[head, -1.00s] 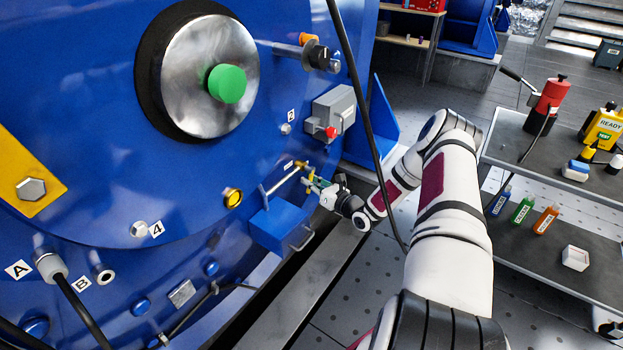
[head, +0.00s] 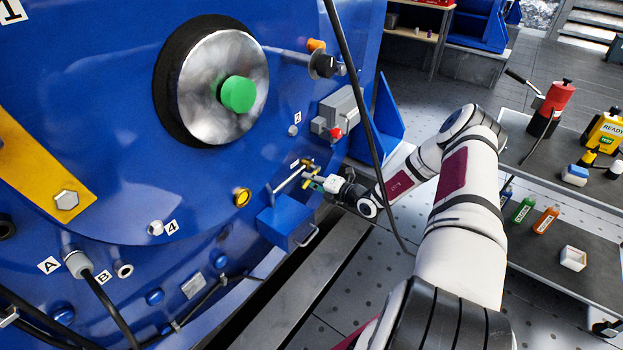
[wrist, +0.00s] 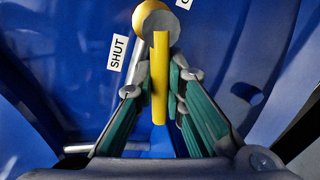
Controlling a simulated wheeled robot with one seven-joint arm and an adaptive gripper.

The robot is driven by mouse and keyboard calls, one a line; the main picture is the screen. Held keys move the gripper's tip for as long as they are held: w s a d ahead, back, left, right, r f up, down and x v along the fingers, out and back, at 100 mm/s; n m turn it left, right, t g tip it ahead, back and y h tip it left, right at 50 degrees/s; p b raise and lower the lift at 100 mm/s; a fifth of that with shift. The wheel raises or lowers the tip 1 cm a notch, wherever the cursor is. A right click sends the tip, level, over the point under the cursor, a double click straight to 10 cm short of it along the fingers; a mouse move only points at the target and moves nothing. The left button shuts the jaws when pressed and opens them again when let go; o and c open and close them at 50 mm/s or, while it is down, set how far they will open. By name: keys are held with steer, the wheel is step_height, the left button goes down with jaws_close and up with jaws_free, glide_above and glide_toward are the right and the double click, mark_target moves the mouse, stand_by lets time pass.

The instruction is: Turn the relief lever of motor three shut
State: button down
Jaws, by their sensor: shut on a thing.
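The yellow relief lever (wrist: 160,80) hangs from a round grey and yellow pivot (wrist: 155,20) on the blue motor. In the wrist view it points straight down, between my gripper's fingers. A white label reading SHUT (wrist: 117,53) is left of the pivot; a second label at the top edge is cut off. My gripper (wrist: 161,88), with green-lined fingers, is closed around the lever. In the head view the lever (head: 308,163) is small, and my gripper (head: 314,184) reaches it from the right, so its exact angle is hard to read there.
A blue box (head: 283,228) with a handle sits just below the lever, and a silver rod (head: 288,181) is beside it. A black cable (head: 361,100) hangs in front of the motor near my arm. A cart (head: 545,250) with bottles stands at the right.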

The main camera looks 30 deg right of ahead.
steer(key=shift+a+r+m+y, duration=0.1)
steer(key=shift+r+m+y, duration=0.2)
steer(key=shift+m, duration=0.5)
steer(key=shift+r+m+y, duration=0.2)
steer(key=shift+r+m, duration=0.2)
steer(key=shift+m, duration=0.4)
steer(key=c, duration=1.6)
jaws_free()
steer(key=shift+c, duration=0.2)
steer(key=shift+s, duration=0.1)
steer(key=v, duration=1.2)
steer(key=shift+r, duration=0.25)
